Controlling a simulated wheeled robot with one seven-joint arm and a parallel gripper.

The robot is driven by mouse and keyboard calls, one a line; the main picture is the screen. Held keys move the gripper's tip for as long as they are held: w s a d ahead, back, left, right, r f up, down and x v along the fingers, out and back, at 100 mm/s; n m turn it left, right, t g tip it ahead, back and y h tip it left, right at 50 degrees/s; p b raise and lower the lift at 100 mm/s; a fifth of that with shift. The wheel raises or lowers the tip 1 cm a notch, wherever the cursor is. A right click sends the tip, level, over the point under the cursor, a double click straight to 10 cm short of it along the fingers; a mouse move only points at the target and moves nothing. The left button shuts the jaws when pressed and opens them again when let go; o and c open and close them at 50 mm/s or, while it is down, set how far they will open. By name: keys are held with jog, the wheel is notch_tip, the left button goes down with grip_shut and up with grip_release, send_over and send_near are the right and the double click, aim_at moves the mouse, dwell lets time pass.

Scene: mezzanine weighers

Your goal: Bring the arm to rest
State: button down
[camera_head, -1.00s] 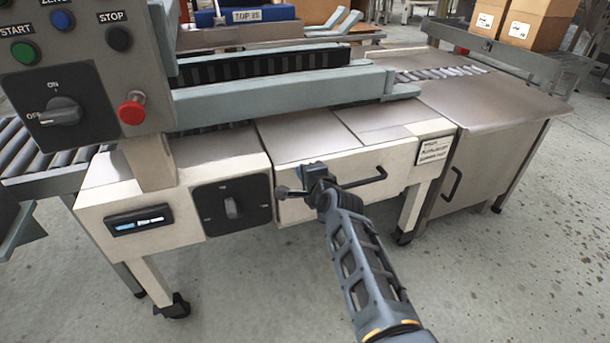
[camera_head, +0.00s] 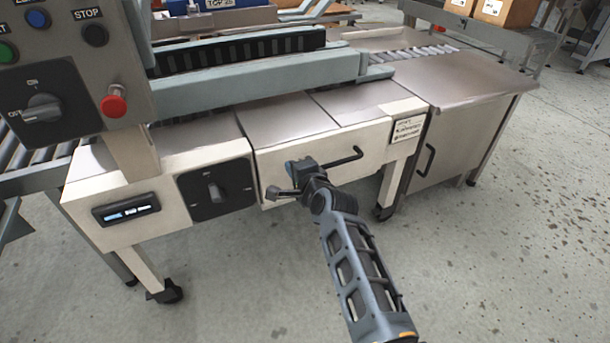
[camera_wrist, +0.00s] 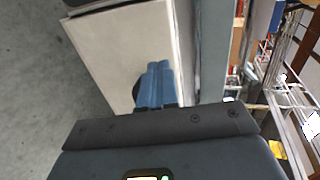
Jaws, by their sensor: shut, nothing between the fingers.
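My gripper (camera_head: 282,193) is in front of the cream weigher cabinet (camera_head: 345,145) in the head view, near its black bar handle (camera_head: 343,158). Whether it touches the cabinet front cannot be told. My arm reaches up to it from the lower right. In the wrist view the blue fingers of my gripper (camera_wrist: 157,82) are together with nothing between them. Behind them is a pale panel (camera_wrist: 125,45).
A control panel with a red knob (camera_head: 114,104) stands at upper left. A black rotary switch (camera_head: 213,192) is left of my gripper. A steel cabinet (camera_head: 455,140) stands at right. The floor (camera_head: 500,270) at lower right is clear.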

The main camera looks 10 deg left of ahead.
jog(key=p+v, duration=0.2)
jog(key=v, duration=0.5)
